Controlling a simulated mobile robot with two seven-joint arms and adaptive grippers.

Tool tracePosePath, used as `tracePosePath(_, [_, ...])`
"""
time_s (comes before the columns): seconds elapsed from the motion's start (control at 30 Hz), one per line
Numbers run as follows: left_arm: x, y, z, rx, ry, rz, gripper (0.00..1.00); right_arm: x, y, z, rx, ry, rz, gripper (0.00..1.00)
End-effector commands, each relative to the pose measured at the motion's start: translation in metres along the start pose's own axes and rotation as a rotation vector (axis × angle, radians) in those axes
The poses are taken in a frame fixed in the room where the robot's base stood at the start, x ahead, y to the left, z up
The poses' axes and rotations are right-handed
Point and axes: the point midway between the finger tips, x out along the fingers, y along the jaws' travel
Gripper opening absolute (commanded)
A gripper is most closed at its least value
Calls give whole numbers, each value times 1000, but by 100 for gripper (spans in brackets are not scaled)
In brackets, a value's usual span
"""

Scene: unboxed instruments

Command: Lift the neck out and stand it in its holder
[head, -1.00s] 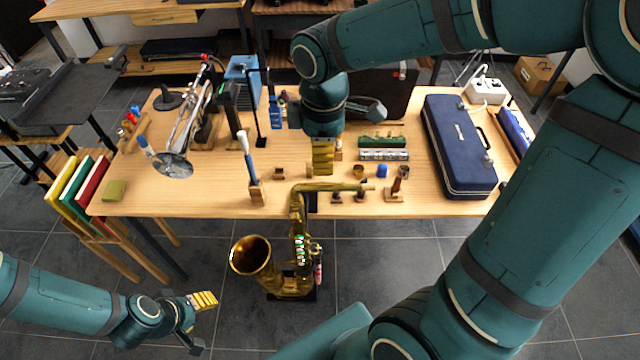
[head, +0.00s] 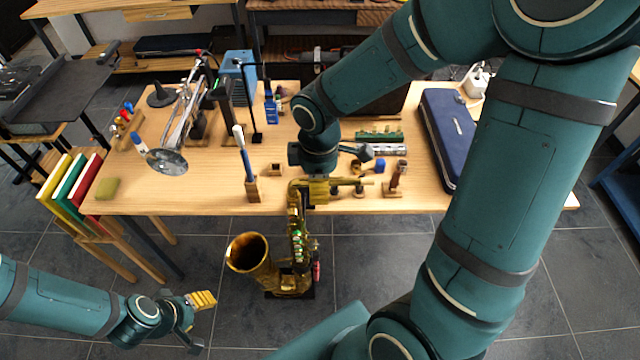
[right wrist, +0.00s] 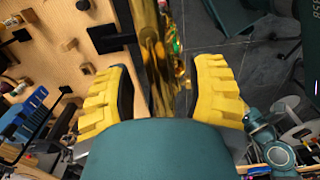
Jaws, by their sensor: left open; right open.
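A gold saxophone (head: 292,284) stands upright on the floor in front of the table. Its curved gold neck (head: 350,181) runs from the top of the body toward the right. My right gripper (head: 318,188) is at the neck's near end, partly hidden by its own wrist. In the right wrist view the open yellow fingers (right wrist: 165,98) lie on either side of gold tubing (right wrist: 152,50), with gaps. My left gripper (head: 200,322) is open and empty at the lower left, apart from the saxophone. Small wooden holders (head: 275,169) stand on the table; which is the neck's I cannot tell.
A trumpet (head: 185,120) and a brush in a wooden block (head: 252,192) are on the table's left half. A blue case (head: 447,135) lies at the right. Small items crowd the edge near the neck.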

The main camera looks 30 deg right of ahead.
Motion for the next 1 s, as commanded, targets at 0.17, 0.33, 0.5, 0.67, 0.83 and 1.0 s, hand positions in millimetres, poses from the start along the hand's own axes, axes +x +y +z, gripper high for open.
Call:
tracePosePath(0.17, [0, 0, 0, 0, 0, 0, 51, 0, 0, 0, 0, 0, 0, 43])
tracePosePath(0.33, [0, 0, 0, 0, 0, 0, 51, -1, 0, 0, 0, 0, 0, 0])
tracePosePath(0.5, [0, 0, 0, 0, 0, 0, 51, 0, 0, 0, 0, 0, 0, 0])
tracePosePath(0.67, [0, 0, 0, 0, 0, 0, 51, 0, 0, 0, 0, 0, -1, 0])
tracePosePath(0.83, [-2, 1, 0, 0, 0, 0, 51, -7, 0, 0, 1, 0, 1, 0])
tracePosePath(1.0, [-7, 3, -1, 0, 0, 1, 51, -35, 1, 0, 1, 2, 4, 0])
